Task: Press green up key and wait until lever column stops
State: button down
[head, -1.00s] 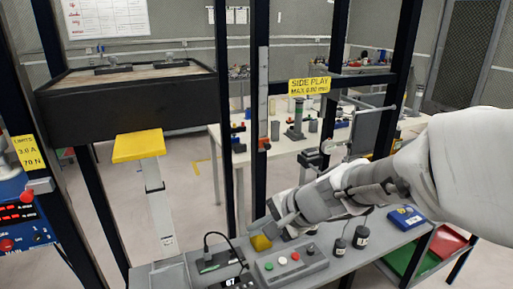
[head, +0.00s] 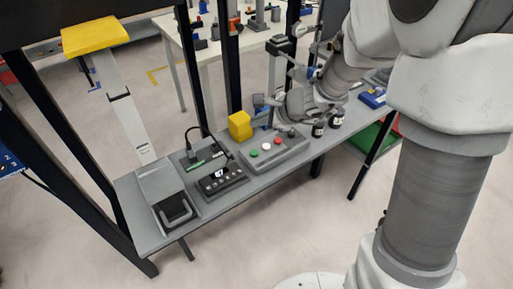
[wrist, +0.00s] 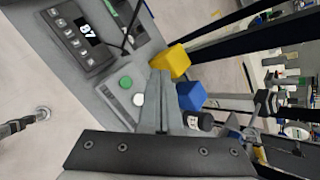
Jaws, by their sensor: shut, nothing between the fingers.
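The control box (head: 273,156) lies on the grey bench with a green key (head: 254,153), a white key (head: 266,146) and a red key (head: 278,141) in a row. The green key also shows in the wrist view (wrist: 126,83), with the white key (wrist: 139,99) beside it. My gripper (wrist: 161,73) is shut and empty. In the wrist view its fingers appear just right of these keys, apart from the green one; height above the box is unclear.
A yellow cube (head: 239,125) and a blue cube (wrist: 190,96) stand close to my fingers. Two dark bottles (head: 327,123) stand right of the box. A small display unit (head: 222,180) and a cable plug lie left. Dark frame posts rise behind the bench.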

jog(key=shift+f, duration=0.1)
dwell(0.3)
jog(key=b, duration=0.6)
send_over(258, 154)
notch_tip(258, 154, down, 7)
jog(key=shift+s+r, duration=0.1)
jog(key=shift+f+b, duration=0.95)
jog(key=shift+b, duration=0.05)
jog(key=shift+f, duration=0.1)
dwell(0.8)
jog(key=shift+f+b, duration=0.3)
jog(key=shift+b, duration=0.25)
